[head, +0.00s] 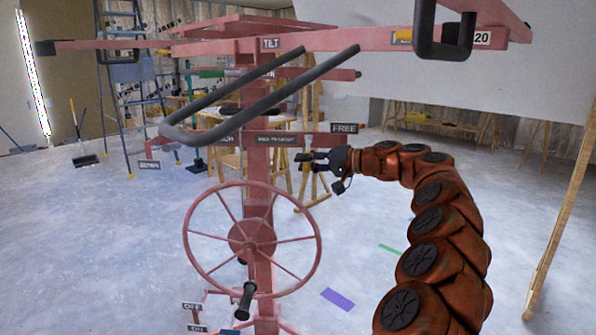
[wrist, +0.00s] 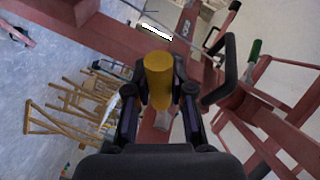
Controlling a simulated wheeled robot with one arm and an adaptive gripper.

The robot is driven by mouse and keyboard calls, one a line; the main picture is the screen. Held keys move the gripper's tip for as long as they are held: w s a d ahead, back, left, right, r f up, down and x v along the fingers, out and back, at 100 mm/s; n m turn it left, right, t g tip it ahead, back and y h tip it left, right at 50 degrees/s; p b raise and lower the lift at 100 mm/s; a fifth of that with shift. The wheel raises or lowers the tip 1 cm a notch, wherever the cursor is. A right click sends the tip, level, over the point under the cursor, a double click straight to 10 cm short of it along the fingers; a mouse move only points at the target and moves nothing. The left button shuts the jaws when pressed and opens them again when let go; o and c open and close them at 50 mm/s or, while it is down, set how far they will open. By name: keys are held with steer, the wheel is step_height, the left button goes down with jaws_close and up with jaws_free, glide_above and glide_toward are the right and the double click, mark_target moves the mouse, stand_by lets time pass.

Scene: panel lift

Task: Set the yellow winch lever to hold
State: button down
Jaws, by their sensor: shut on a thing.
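The yellow winch lever (wrist: 158,80) shows in the wrist view as a yellow grip on a pale shaft. My gripper (wrist: 158,92) has a finger on each side of the yellow grip and is shut on it. In the head view my gripper (head: 318,163) is right of the pink post, below the FREE label (head: 344,128). The lever cannot be made out there, hidden by the gripper or too small. A WINCH label, partly covered, sits left of the post on the same crossbar (head: 310,139).
A large pink handwheel (head: 252,240) stands below and left of my gripper. Black-padded bars (head: 260,95) cross above it. A green handle (wrist: 256,48) shows in the wrist view. Wooden trestles stand behind. The floor on the right is mostly open.

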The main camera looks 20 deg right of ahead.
steer(key=shift+f+b, duration=0.25)
steer(key=shift+b, duration=0.1)
stand_by(0.3)
steer(key=c, duration=1)
jaws_free()
steer(key=shift+w, duration=0.1)
steer(key=shift+d, duration=0.1)
steer(key=v, duration=1.2)
steer(key=shift+f, duration=0.15)
